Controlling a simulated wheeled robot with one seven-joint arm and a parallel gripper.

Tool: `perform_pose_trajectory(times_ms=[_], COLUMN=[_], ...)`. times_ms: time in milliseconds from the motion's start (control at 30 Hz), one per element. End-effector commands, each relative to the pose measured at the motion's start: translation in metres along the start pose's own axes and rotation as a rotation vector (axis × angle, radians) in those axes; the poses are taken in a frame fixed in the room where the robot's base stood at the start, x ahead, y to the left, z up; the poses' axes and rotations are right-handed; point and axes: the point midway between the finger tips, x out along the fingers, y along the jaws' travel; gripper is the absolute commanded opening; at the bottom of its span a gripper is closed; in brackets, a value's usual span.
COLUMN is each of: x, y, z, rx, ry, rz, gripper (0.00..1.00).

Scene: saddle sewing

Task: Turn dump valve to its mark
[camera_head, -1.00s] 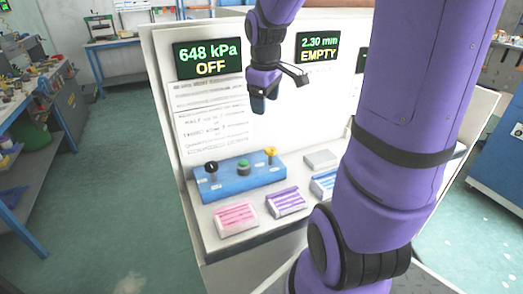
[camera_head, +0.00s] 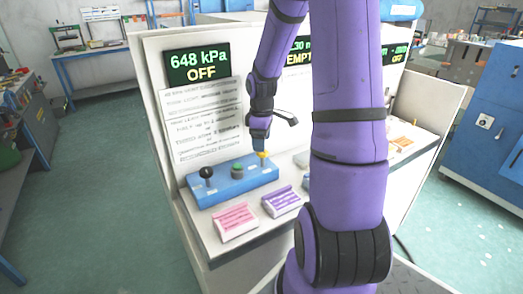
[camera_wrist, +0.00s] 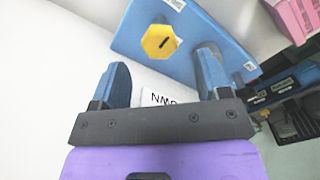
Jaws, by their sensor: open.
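A yellow six-sided knob (camera_head: 263,155), likely the dump valve, sits at the right end of a blue control box (camera_head: 235,188). In the wrist view the knob (camera_wrist: 160,42) shows a short dark line on its face. A small label lies beside it on the blue box (camera_wrist: 205,32), too small to read. My gripper (camera_head: 260,140) is just above the knob in the head view. In the wrist view my gripper (camera_wrist: 163,64) is open, with its two blue fingers apart. The knob lies just beyond the fingertips, roughly between them, and nothing is held.
A black-topped lever (camera_head: 206,172) and a green button (camera_head: 237,168) share the box. Pink (camera_head: 236,222) and purple (camera_head: 282,202) pads lie in front. A screen (camera_head: 198,65) reads 648 kPa OFF. My arm hides the panel's middle right.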

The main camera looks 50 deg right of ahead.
Motion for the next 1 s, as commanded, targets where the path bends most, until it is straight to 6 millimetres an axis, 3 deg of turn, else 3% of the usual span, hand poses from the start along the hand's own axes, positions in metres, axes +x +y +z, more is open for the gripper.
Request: perform_pose_trajectory(times_ms=[100,300,667,900,1000], x=[0.019,0.037,0.041,0.041,0.041], y=[-0.001,0.000,0.000,0.000,0.000], z=[0.000,0.000,0.000,0.000,0.000], rx=[0.000,0.000,0.001,0.001,0.002], ry=[-0.001,0.000,0.001,0.001,0.001], rz=[-0.003,-0.001,0.001,0.001,0.001], gripper=[0.70,0.70,0.70,0.20,0.20])
